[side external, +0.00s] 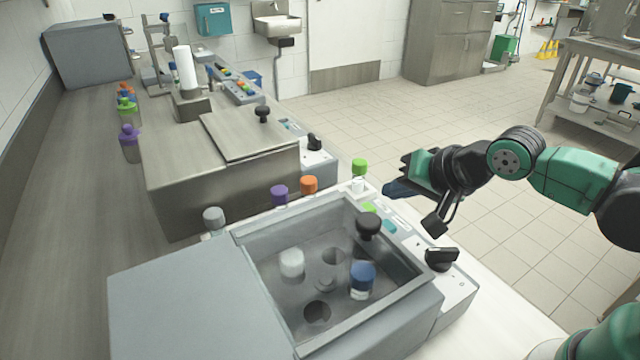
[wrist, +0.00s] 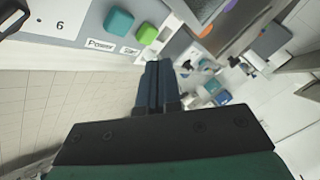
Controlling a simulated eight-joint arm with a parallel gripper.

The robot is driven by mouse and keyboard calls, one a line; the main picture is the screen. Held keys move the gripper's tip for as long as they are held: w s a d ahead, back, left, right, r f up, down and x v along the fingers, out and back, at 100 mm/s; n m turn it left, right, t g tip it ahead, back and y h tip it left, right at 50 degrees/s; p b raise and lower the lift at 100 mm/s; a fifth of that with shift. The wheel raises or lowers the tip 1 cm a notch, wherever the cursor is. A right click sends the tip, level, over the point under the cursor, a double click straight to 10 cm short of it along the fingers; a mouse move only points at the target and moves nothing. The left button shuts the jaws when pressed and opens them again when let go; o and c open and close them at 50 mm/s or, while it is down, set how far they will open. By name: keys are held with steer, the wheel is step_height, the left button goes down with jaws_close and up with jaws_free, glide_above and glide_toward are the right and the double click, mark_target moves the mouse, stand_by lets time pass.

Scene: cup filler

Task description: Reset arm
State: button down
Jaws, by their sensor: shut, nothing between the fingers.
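My gripper (side external: 398,190) is shut and empty. In the side external view it is in the air at the right of the machine, beside the green-capped bottle and above the control panel's outer edge. In the wrist view its dark fingers (wrist: 159,88) lie together, pointing away from the camera. The near machine (side external: 180,305) has a clear lid with a black knob (side external: 368,225). Under the lid a blue-capped bottle (side external: 362,279) and a white-capped bottle (side external: 291,263) stand in holes. Other holes are empty.
Purple-capped (side external: 279,195), orange-capped (side external: 309,186), green-capped (side external: 359,171) and grey-capped (side external: 213,219) bottles stand along the machine's back side. A black dial (side external: 441,259) is on the panel. A teal button (wrist: 118,21) and a green button (wrist: 146,33) show in the wrist view. A second closed machine (side external: 185,180) stands behind.

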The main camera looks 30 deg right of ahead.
steer(key=shift+r, duration=1.1)
steer(key=s+d+n, duration=0.1)
steer(key=n, duration=0.1)
steer(key=s+d+n+g, duration=0.1)
steer(key=n, duration=0.1)
steer(key=s+d+f+n+h, duration=0.1)
steer(key=n, duration=0.1)
steer(key=shift+s+d+n+g, duration=0.25)
steer(key=shift+d+n+g, duration=0.05)
steer(key=shift+d+g, duration=0.1)
